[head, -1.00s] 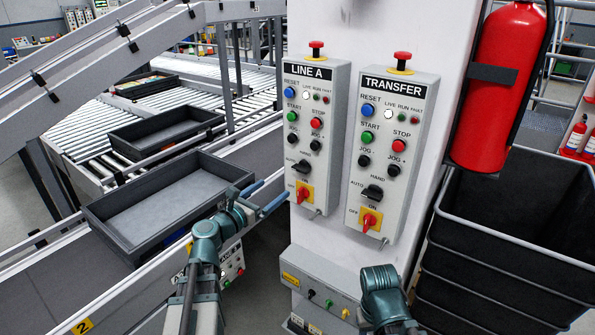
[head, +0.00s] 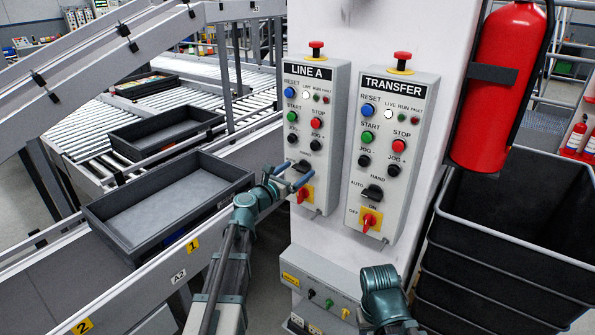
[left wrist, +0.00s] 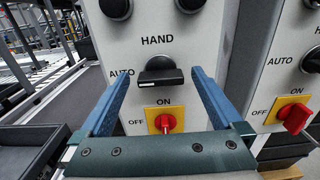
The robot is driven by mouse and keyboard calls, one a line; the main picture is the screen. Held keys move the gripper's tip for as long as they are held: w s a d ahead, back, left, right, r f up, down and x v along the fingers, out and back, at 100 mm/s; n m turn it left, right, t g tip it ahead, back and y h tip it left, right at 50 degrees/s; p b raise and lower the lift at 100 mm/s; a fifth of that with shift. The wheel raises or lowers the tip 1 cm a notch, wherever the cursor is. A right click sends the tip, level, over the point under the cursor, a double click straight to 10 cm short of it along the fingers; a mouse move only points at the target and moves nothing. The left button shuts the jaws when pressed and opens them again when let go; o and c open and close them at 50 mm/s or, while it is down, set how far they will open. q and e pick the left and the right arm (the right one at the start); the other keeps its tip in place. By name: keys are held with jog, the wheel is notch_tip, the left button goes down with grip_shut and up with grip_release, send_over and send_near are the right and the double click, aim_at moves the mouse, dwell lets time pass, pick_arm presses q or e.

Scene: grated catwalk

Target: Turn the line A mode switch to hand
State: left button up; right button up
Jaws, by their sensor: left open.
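The line A panel (head: 318,130) is a light grey box on the white column. Its mode switch (head: 304,165) is a black knob low on the panel, partly covered by my left gripper in the head view. In the left wrist view the mode switch (left wrist: 160,74) has its bar lying roughly level, with HAND printed above and AUTO to its left. My left gripper (head: 296,173) is open, and its blue fingers (left wrist: 160,76) stand on either side of the knob in the picture. I cannot tell whether they touch it. My right gripper's fingers do not show.
A red and yellow ON/OFF switch (left wrist: 165,122) sits just below the mode switch. The similar transfer panel (head: 392,150) stands close on the right. A conveyor with a dark tray (head: 165,205) is to the left. A red extinguisher (head: 497,85) hangs at right.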

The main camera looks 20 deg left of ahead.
pick_arm(q)
jog(key=shift+w+d, duration=0.15)
jog(key=shift+w, duration=0.25)
jog(key=c, duration=1.3)
